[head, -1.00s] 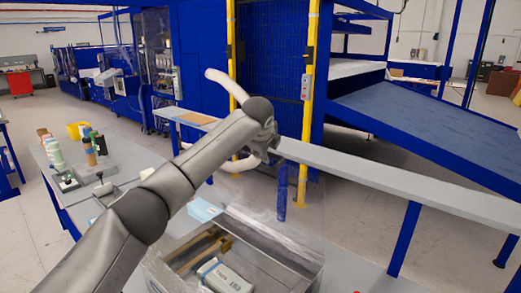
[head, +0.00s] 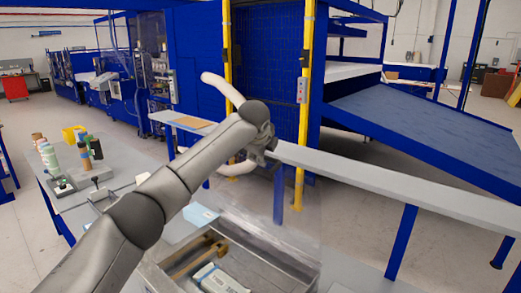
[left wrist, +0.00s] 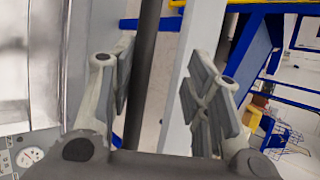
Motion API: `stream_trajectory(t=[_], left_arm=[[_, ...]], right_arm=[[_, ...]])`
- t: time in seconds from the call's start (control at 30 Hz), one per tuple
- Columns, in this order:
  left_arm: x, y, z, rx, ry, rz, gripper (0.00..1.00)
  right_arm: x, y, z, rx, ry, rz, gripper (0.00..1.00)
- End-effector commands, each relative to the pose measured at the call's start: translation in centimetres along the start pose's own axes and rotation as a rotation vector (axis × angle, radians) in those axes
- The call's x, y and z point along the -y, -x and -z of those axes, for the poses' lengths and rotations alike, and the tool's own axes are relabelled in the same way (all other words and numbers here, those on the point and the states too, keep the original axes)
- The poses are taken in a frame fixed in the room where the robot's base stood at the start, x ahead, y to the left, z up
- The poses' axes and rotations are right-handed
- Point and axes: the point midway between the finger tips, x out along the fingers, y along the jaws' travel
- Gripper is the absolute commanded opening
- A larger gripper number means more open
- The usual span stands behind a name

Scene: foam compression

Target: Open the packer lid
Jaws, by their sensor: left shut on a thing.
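The packer (head: 152,277) is an open-topped metal box at the bottom middle of the head view. A clear, see-through panel, seemingly its lid (head: 268,238), stands tilted up above the box. My left gripper (head: 258,156) is above and behind the box, partly hidden by its own wrist. I cannot make out how the bar joins the lid. My right gripper is not in view.
Inside the box lie a wooden-handled tool (head: 195,260) and a white-labelled pack (head: 218,280). A grey table (head: 118,180) at left holds several bottles (head: 50,157). A long grey conveyor (head: 390,188) runs behind the gripper. Open floor (head: 350,225) lies beyond the box.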

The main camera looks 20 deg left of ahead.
Motion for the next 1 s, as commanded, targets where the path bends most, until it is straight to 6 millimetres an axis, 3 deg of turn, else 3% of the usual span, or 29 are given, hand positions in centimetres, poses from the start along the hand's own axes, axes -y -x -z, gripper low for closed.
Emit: stream_trajectory(t=[0.07, 0.23, 0.7, 1.0], left_arm=[[-0.7, -0.5, 0.9, -0.015, -0.004, -0.009, 0.35], [-0.6, 1.1, 0.9, -0.016, -0.004, -0.005, 0.35], [0.2, 11.2, 0.1, -0.004, 0.002, 0.024, 0.35], [-0.3, 13.3, -0.1, 0.001, 0.003, 0.012, 0.35]], right_arm=[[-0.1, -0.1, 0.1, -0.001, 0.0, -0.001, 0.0], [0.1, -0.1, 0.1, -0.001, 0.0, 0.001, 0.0], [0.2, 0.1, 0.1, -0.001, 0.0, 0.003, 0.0], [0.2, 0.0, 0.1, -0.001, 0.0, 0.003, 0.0]])
